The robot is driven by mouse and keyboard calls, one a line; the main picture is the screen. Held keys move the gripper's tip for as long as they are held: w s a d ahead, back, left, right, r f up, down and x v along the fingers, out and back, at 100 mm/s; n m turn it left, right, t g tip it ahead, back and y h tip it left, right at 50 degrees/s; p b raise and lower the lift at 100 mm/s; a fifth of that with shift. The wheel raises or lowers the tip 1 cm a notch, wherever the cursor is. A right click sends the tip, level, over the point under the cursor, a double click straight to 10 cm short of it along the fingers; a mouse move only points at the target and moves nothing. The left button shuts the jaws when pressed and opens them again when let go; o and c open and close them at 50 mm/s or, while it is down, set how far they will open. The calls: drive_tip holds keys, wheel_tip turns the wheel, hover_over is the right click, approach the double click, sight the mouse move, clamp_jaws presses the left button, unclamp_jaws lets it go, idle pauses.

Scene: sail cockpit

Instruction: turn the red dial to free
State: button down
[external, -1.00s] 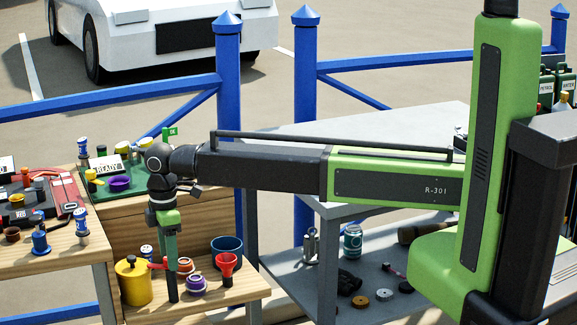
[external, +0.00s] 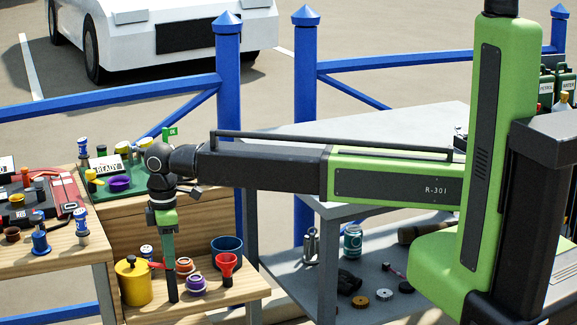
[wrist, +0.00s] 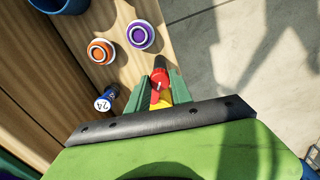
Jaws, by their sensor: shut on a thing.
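The red dial (wrist: 159,84) shows in the wrist view between the two green fingers of my gripper (wrist: 160,72), which are shut on it. It has a narrow raised grip, and something yellow shows just below it. In the external view my gripper (external: 172,285) points straight down at the lower wooden shelf, beside a yellow can (external: 134,284). A small red part (external: 157,265) shows there between the can and the fingers; the rest is hidden. I cannot read any free mark.
An orange ring (wrist: 101,51), a purple ring (wrist: 141,34) and a blue tub (external: 227,250) stand close by. The upper wooden step rises behind.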

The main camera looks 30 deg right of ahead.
drive_tip(key=m, duration=0.5)
drive_tip(key=shift+m, duration=2.2)
drive_tip(key=c, duration=1.1)
unclamp_jaws()
wheel_tip(320, 180, up, 17)
drive_tip(key=p, duration=1.7)
drive_tip(key=shift+r, duration=0.2)
